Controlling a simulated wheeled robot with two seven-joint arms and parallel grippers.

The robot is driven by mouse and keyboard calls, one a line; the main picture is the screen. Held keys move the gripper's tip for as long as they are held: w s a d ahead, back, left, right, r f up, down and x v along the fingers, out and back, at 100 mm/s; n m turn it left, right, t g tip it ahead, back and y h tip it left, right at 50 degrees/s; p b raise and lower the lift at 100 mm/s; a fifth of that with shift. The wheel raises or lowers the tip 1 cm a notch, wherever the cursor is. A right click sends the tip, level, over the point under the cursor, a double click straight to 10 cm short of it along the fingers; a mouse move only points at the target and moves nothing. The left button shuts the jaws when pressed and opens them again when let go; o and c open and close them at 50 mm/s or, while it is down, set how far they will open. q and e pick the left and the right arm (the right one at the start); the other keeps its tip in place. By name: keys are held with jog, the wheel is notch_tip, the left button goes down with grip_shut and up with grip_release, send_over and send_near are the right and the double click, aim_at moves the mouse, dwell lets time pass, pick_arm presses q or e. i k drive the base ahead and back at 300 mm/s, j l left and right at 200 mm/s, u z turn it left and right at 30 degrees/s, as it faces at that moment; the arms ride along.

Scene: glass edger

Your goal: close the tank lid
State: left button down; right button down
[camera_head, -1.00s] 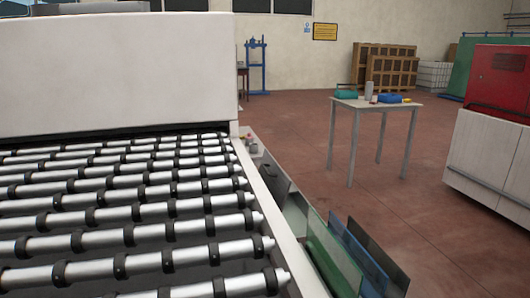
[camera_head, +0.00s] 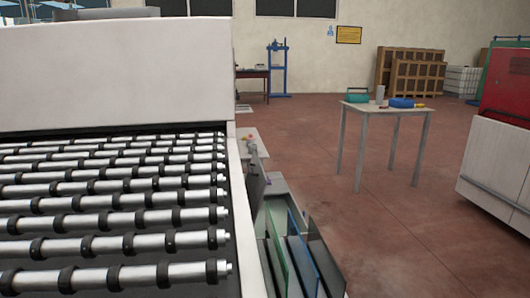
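No tank lid can be made out in the head view. A large white machine (camera_head: 115,75) fills the left side, with a bed of grey rollers with black rings (camera_head: 120,220) in front of it. I cannot tell whether a tank belongs to this machine. Neither of my grippers is in view.
Glass sheets in a rack (camera_head: 290,262) stand beside the roller bed's right edge. A small table (camera_head: 385,109) holding a green case, a blue item and a grey cylinder stands on open red floor (camera_head: 400,225). A red and white machine (camera_head: 505,135) is at the right.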

aim_at(256, 181)
jog(key=i+l+u, duration=0.15)
jog(key=l, duration=0.9)
jog(key=i+l+u, duration=0.2)
jog(key=l, duration=0.85)
jog(key=i+l, duration=0.2)
jog(key=l, duration=0.15)
jog(key=i+l+u, duration=0.1)
jog(key=i+l, duration=0.25)
jog(key=l, duration=0.3)
jog(key=i+l+u, duration=0.1)
jog(key=l, duration=0.25)
jog(key=i+l+u, duration=0.1)
jog(key=i+l, duration=0.3)
jog(key=l, duration=0.3)
